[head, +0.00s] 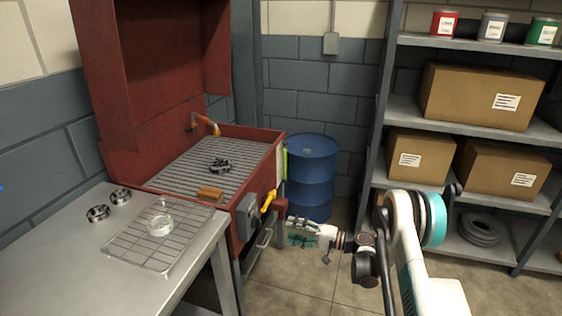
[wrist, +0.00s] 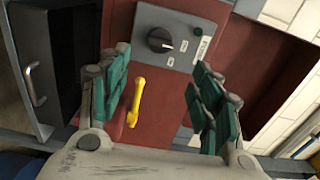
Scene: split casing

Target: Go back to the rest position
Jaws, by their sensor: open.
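My gripper (head: 302,232) is in front of the red cabinet's right side, above the floor, with its arm reaching in from the right. In the wrist view my gripper (wrist: 165,100) shows two green-padded fingers spread wide apart with nothing between them that it holds. The yellow handle (head: 269,200) on the red cabinet (head: 257,152) stands apart from the fingers in the head view. The yellow handle (wrist: 136,100) lies behind the gap between the fingers in the wrist view. A grey box with a black knob (wrist: 160,40) is beyond the fingertips.
A steel table (head: 60,262) with a wire rack, a glass dish (head: 160,225) and two metal rings stands at left. A dark part (head: 220,165) and a brown block (head: 210,194) lie on the cabinet's grate. A blue drum (head: 311,175) stands behind my gripper; shelving (head: 400,108) is at right.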

